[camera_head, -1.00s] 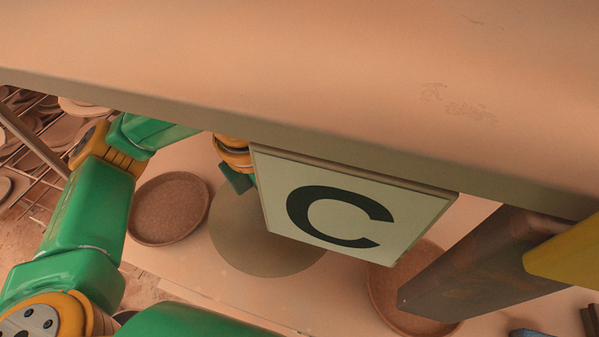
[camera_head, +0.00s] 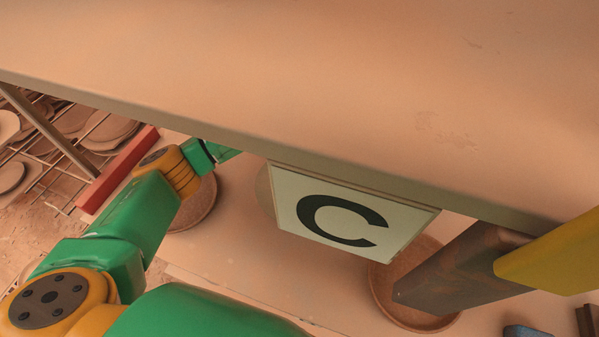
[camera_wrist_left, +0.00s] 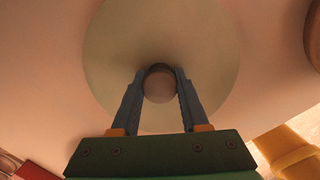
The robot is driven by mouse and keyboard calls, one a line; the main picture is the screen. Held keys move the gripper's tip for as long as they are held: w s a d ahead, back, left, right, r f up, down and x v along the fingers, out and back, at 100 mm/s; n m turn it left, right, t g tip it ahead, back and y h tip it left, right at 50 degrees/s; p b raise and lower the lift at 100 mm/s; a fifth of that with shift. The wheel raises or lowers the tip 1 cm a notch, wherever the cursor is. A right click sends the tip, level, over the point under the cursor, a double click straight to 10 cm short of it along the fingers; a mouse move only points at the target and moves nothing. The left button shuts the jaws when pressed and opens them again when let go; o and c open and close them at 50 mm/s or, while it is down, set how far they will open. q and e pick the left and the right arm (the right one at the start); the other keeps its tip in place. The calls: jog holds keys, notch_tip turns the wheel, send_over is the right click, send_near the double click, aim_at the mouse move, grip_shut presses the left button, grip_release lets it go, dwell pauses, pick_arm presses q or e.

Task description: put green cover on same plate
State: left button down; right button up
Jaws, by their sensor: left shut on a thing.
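The green cover is a round, pale olive disc (camera_wrist_left: 205,45) with a brown knob (camera_wrist_left: 160,88) at its middle. My left gripper (camera_wrist_left: 160,74) is shut on this knob, one finger on each side. In the head view only a sliver of the cover (camera_head: 264,190) shows beside the sign, and the fingertips are hidden behind the overhead slab. A round brown plate (camera_head: 200,210) lies on the left, partly behind my left arm. Another brown plate (camera_head: 385,297) lies on the right, partly behind the sign and a beam. I cannot tell whether the cover touches the surface. My right gripper is not in view.
A large overhead slab (camera_head: 320,80) fills the upper head view. A white sign with a C (camera_head: 290,215) hangs under its edge. A rusty beam (camera_head: 460,270) and yellow part (camera_head: 550,260) stand right. A red bar (camera_head: 118,170) and wire rack (camera_head: 45,165) are left.

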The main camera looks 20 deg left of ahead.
aim_at(295, 175)
pick_arm(q)
jog(key=shift+c, duration=2.1)
grip_release()
jog(key=shift+r, duration=0.2)
notch_tip(295, 175, up, 12)
jog(key=s+b, duration=0.1)
jog(key=shift+a+f, duration=0.15)
jog(key=shift+a, duration=0.25)
